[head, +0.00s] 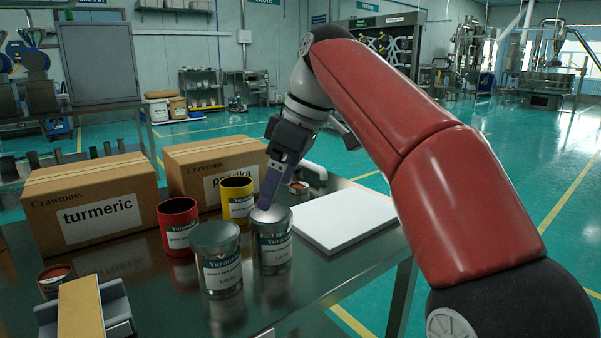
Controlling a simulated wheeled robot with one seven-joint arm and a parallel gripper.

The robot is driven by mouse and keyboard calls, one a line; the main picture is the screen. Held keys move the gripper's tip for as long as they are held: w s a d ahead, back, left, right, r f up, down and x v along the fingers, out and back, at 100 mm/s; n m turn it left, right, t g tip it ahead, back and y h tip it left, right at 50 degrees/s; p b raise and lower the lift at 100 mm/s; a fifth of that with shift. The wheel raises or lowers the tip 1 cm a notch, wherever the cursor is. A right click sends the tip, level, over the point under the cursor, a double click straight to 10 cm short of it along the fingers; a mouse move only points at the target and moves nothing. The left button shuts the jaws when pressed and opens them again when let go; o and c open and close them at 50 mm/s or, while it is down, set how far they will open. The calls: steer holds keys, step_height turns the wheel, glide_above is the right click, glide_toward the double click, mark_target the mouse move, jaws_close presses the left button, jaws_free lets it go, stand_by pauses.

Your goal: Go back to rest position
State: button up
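My gripper (268,200) hangs low over the metal table (345,262), with my red arm reaching in from the right. Its purple fingers point down at the top of a silver Yuram can (273,246). From this one view I cannot tell whether they touch or hold the can, or how far apart they are. A second silver can (218,265) stands just left of it.
A yellow can (238,200) and a red can (177,230) stand behind. Boxes marked turmeric (95,205) and paprika (205,158) stand further back. A white slab (343,222) lies right of the cans.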

steer(key=s+d+f+m+t+h, duration=0.2)
steer(key=s+d+f+m, duration=0.5)
steer(key=s+d+f, duration=0.2)
steer(key=s+d+f+m+t+h, duration=0.2)
steer(key=s+d+f+m, duration=0.6)
steer(key=f, duration=0.6)
steer(key=s+d, duration=0.1)
steer(key=s, duration=0.1)
steer(key=shift+s+d+t+p, duration=0.3)
steer(key=shift+s+d+p, duration=0.05)
steer(key=shift+s+p, duration=0.05)
steer(key=shift+f, duration=0.1)
